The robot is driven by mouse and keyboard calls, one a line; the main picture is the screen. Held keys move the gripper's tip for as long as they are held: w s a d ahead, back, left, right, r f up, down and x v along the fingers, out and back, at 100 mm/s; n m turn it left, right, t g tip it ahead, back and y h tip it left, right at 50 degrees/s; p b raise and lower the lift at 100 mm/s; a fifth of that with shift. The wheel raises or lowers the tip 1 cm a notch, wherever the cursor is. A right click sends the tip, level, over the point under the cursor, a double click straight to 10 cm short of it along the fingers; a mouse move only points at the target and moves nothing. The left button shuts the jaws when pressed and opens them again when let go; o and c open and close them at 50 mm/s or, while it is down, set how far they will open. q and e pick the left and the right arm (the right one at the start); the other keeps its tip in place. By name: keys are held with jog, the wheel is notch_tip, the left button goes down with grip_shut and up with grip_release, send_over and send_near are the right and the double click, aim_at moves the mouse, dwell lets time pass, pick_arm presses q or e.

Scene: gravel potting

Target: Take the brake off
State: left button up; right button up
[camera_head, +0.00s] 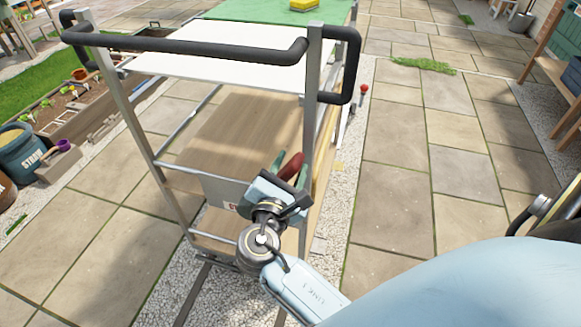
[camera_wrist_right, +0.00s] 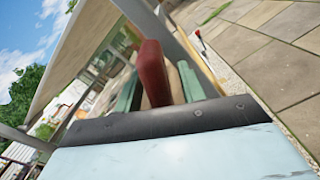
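The cart (camera_head: 308,130) has a dark red lever handle (camera_head: 291,166) beside its near right post. My right gripper (camera_head: 288,172) is at this lever, its fingers pointing away from me. In the right wrist view the red lever (camera_wrist_right: 153,75) stands between the two green fingers of the right gripper (camera_wrist_right: 158,88). The fingers look apart, with the lever between them; firm contact is not visible. The lever's lower end is hidden behind the gripper's dark edge. My left gripper is out of view.
The cart's black push handle (camera_head: 200,46) and metal post (camera_head: 312,90) stand close to my right gripper. A yellow sponge-like block (camera_head: 304,5) lies on the green top. A blue bucket (camera_head: 22,152) stands at far left.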

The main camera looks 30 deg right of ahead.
jog(key=shift+w+d, duration=0.15)
jog(key=shift+d, duration=0.05)
grip_shut()
jog(key=shift+w, duration=0.1)
